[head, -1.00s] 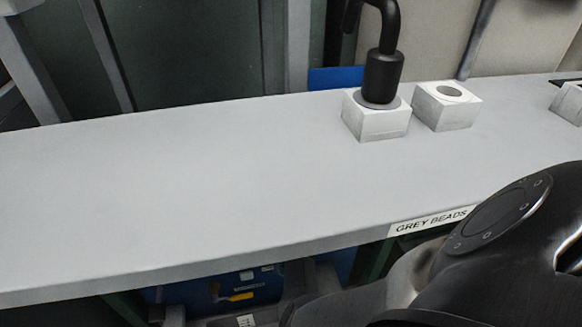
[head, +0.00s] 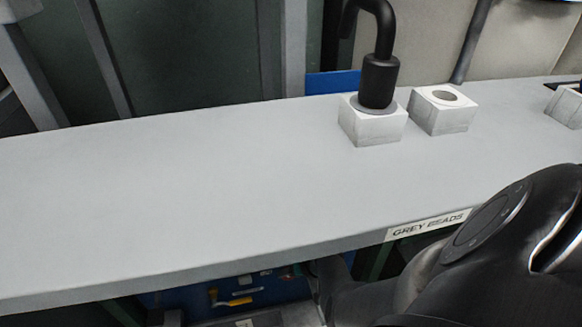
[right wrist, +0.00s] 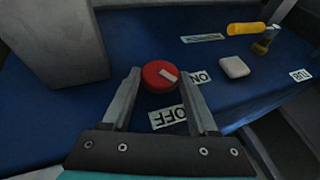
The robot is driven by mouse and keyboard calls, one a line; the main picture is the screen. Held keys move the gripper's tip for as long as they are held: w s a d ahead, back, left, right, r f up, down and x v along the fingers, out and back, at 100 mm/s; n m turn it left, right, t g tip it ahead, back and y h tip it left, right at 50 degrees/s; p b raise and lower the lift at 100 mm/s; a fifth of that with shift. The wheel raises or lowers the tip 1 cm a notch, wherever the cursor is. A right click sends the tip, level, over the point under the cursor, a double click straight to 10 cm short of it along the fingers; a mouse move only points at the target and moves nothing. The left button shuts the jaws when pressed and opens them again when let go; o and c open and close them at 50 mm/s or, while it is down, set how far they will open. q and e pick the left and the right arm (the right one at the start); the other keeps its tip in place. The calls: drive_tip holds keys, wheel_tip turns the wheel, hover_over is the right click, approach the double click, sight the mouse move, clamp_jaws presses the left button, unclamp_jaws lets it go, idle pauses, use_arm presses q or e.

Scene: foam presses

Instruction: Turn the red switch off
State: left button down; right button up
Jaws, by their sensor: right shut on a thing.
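The red switch (right wrist: 153,78) is a round red knob with a white bar on its face, on a blue panel in the right wrist view. The bar slants down to the right, roughly toward the ON label (right wrist: 201,78). The OFF label (right wrist: 167,117) is below the knob; both labels read upside down. My right gripper (right wrist: 161,75) has one finger on each side of the knob and is shut on it. In the head view the switch cannot be made out, and only my right arm shows, at lower right. My left gripper is not in view.
A grey shelf (head: 200,190) labelled GREY BEADS crosses above the blue panel, with white blocks (head: 372,133) on it. In the right wrist view, a grey block (right wrist: 60,45) stands left of the knob, and a yellow handle (right wrist: 247,29) and a white button (right wrist: 234,66) are on the right.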

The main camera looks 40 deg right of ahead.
drive_tip(key=shift+s+f+t+y, duration=0.1)
drive_tip(key=shift+t+y, duration=0.2)
drive_tip(key=shift+y, duration=0.2)
drive_tip(key=o, duration=1.3)
drive_tip(key=shift+d, duration=0.1)
drive_tip(key=shift+o, duration=0.2)
